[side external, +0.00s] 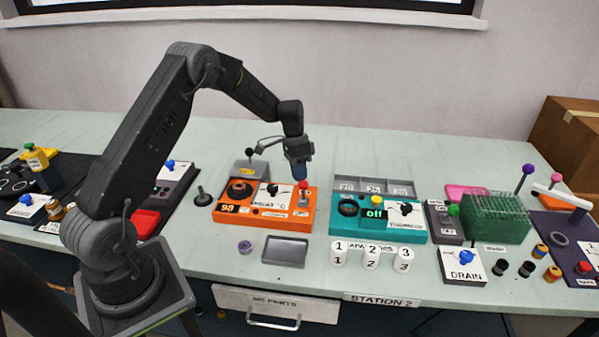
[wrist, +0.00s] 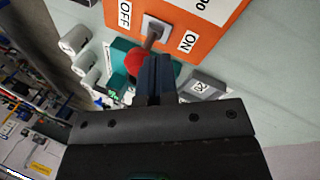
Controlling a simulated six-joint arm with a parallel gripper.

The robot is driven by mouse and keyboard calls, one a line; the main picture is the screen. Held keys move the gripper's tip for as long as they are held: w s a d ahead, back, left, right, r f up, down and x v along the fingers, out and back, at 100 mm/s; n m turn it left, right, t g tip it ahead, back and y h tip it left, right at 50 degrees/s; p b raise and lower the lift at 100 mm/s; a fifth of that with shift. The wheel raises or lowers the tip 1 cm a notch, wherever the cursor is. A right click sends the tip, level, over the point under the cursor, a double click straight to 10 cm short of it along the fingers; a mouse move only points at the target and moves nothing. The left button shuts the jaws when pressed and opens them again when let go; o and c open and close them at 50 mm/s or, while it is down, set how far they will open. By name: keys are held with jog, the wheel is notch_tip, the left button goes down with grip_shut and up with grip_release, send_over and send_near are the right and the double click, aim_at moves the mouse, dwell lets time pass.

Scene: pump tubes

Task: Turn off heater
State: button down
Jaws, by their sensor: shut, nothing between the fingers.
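The orange heater box (side external: 262,213) stands mid-bench, with a dial and a small display on its left part. Its toggle lever has a red ball knob (side external: 304,185), at the box's right end. The wrist view shows this red knob (wrist: 134,62) on a metal stem, with an OFF label (wrist: 125,13) and an ON label (wrist: 190,41) on either side of the stem's base. I cannot tell surely which way the lever leans. My gripper (side external: 299,175) is shut and empty, pointing down right beside the knob. In the wrist view its fingertips (wrist: 158,62) overlap the knob's edge; contact is unclear.
A teal box (side external: 347,226) with a green "off" display stands to the right. A black-knobbed lever (side external: 250,153) stands behind the heater. Bare bench lies between the orange and teal boxes.

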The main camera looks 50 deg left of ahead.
jog(key=shift+s+d, duration=0.1)
jog(key=shift+s+d+r+t+y, duration=0.2)
jog(key=shift+s+d+t+y, duration=0.25)
jog(key=shift+t+y, duration=0.2)
jog(key=shift+s+d, duration=0.75)
jog(key=shift+s, duration=0.1)
